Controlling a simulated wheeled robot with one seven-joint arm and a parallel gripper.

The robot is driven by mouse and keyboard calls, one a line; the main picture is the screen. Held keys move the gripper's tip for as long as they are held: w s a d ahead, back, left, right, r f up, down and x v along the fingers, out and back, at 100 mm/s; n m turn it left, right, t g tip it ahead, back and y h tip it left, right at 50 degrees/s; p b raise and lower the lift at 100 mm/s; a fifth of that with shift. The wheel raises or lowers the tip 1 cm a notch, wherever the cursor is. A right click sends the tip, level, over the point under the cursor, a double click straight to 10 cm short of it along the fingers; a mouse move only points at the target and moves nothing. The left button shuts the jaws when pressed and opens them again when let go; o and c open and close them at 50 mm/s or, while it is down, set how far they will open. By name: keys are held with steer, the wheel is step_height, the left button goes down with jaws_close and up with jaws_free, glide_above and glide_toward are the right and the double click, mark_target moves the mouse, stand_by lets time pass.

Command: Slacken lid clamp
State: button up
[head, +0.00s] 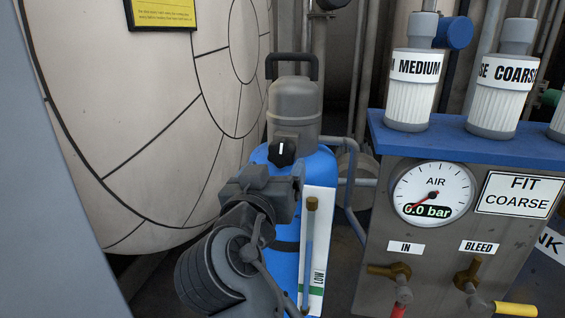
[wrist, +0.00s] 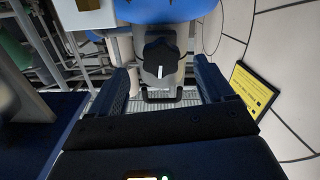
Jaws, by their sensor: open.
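A grey domed lid (head: 294,100) with a black carry handle tops a blue vessel (head: 262,156). A black knob (head: 282,152) with a white mark pointing straight up is on its front, and may be the lid clamp. My gripper (head: 275,187) is just below and in front of the knob in the head view, hiding part of the vessel. In the wrist view, which shows the scene upside down, my gripper (wrist: 164,84) is open. Its two fingers are spread either side of the knob (wrist: 160,57) and lid, with no visible contact. The distance is hard to judge.
A large pale cylinder (head: 140,110) stands close on the left. A level tube (head: 308,255) runs down the vessel's front.

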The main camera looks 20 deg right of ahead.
mark_target(281, 159)
steer(key=x, duration=0.5)
steer(key=shift+w+d+p, duration=0.25)
steer(key=shift+w+p, duration=0.05)
steer(key=shift+w, duration=0.05)
steer(key=c, duration=1)
steer(key=shift+n, duration=0.7)
steer(key=o, duration=1)
steer(key=shift+s+a, duration=0.1)
